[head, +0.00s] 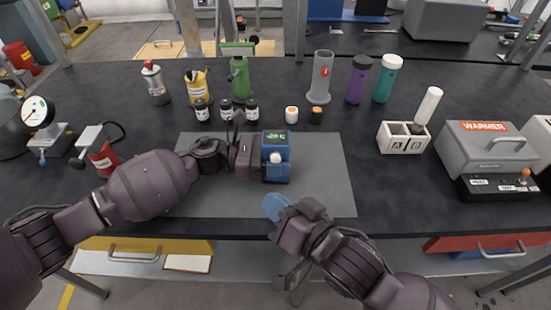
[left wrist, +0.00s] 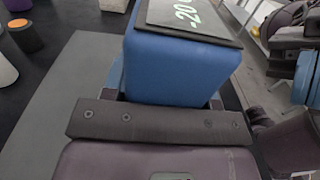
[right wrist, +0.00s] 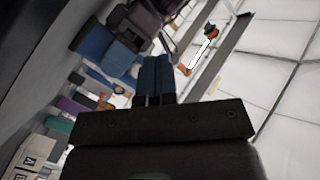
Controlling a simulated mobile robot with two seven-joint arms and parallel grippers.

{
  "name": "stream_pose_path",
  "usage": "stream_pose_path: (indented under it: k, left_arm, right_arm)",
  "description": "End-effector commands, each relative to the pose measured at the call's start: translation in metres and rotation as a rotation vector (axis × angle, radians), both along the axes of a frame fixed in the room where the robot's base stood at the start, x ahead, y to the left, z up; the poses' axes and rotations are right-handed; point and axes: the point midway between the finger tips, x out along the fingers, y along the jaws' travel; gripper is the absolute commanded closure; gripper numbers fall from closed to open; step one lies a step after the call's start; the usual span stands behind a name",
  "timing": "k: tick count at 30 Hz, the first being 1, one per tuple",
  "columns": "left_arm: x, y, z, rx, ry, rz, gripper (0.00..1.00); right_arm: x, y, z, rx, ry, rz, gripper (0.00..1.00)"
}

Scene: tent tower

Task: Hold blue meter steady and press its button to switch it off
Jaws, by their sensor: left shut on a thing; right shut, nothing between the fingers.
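The blue meter (head: 276,170) stands on the grey mat (head: 320,180) in the middle of the table. Its lit green display (head: 274,137) is on top, and a white round button (head: 275,158) is on its front. The display reads about -20 in the left wrist view (left wrist: 186,12). My left gripper (head: 258,157) is shut on the meter from its left side. My right gripper (head: 277,206) is shut and empty, near the mat's front edge, below and apart from the meter. Its blue fingers (right wrist: 156,78) are together in the right wrist view, with the meter (right wrist: 92,42) beyond them.
Behind the mat stand several small jars (head: 226,110), a green bottle (head: 240,78), a clear cylinder (head: 319,80) and purple (head: 358,80) and teal (head: 387,80) bottles. A white A/B holder (head: 402,138) and grey warmer (head: 487,150) stand right. The mat right of the meter is clear.

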Motion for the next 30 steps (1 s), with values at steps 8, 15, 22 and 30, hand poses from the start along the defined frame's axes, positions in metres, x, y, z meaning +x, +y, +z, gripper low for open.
stream_pose_path:
  k: [8, 15, 22, 30]
  left_arm:
    - [0.000, 0.000, 0.000, 0.000, 0.000, 0.000, 0.79]
    - [0.000, 0.000, 0.000, 0.000, 0.000, 0.000, 0.79]
    - [0.000, 0.000, 0.000, 0.000, 0.000, 0.000, 0.79]
    - [0.000, 0.000, 0.000, 0.000, 0.000, 0.000, 0.79]
  right_arm:
    - [0.033, -0.001, 0.000, -0.002, -0.002, 0.000, 1.00]
    - [0.052, -0.002, 0.000, -0.001, 0.000, -0.001, 1.00]
    - [0.057, -0.002, 0.000, 0.000, 0.000, 0.000, 1.00]
    - [0.057, -0.002, 0.000, 0.000, 0.000, 0.000, 1.00]
